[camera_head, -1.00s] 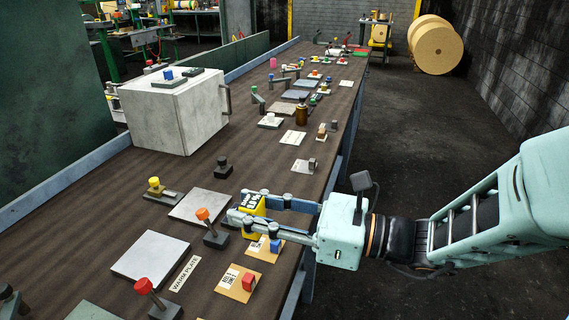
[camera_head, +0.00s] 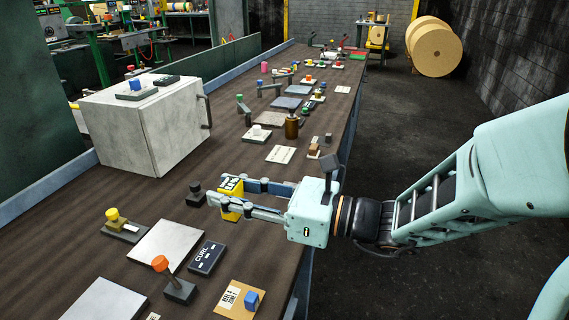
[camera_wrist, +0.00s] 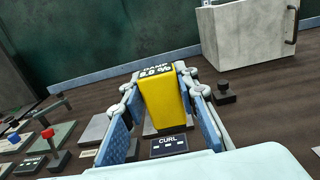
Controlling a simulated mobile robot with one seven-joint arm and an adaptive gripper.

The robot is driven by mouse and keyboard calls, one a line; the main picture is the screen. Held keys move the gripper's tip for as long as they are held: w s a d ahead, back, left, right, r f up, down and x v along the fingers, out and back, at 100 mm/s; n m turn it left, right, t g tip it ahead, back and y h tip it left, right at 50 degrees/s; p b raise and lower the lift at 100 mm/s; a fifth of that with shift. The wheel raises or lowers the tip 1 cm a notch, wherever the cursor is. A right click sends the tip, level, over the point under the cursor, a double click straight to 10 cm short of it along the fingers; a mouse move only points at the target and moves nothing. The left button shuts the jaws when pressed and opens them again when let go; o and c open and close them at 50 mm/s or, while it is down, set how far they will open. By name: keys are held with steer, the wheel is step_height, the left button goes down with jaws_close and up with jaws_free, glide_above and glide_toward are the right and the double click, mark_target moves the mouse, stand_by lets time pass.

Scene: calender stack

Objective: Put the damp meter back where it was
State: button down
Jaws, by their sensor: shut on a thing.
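The damp meter (camera_head: 231,204) is a yellow block with a dark display face on top. In the wrist view the damp meter (camera_wrist: 165,106) stands between my two fingers, and its display reads "DAMP 6.0 %". My gripper (camera_head: 229,198) is shut on it, one finger pad on each side. The meter appears to be held above the table, past the pale plate (camera_head: 166,252); the exact gap below it cannot be told. The dark CURL meter (camera_head: 207,257) lies on the table beside the plate; it also shows in the wrist view (camera_wrist: 169,146).
A black knob (camera_head: 196,195) stands just left of the fingertips. An orange-topped lever (camera_head: 174,279) and a card with a blue block (camera_head: 240,299) are nearer. A grey cabinet (camera_head: 150,128) stands farther left.

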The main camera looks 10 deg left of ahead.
steer(key=w+a+f, duration=0.1)
steer(key=w+f, duration=0.1)
steer(key=w, duration=0.1)
steer(key=w+a+f+b, duration=0.1)
steer(key=w+a+f, duration=0.1)
steer(key=w+f, duration=0.1)
steer(key=w+a+f+b, duration=0.1)
steer(key=w+f, duration=0.2)
steer(key=shift+w+a, duration=0.2)
steer(key=shift+w+f+b, duration=0.15)
steer(key=shift+f+b, duration=0.45)
steer(key=shift+f, duration=1.15)
steer(key=shift+f, duration=0.2)
steer(key=c, duration=1.5)
jaws_free()
steer(key=shift+r, duration=0.1)
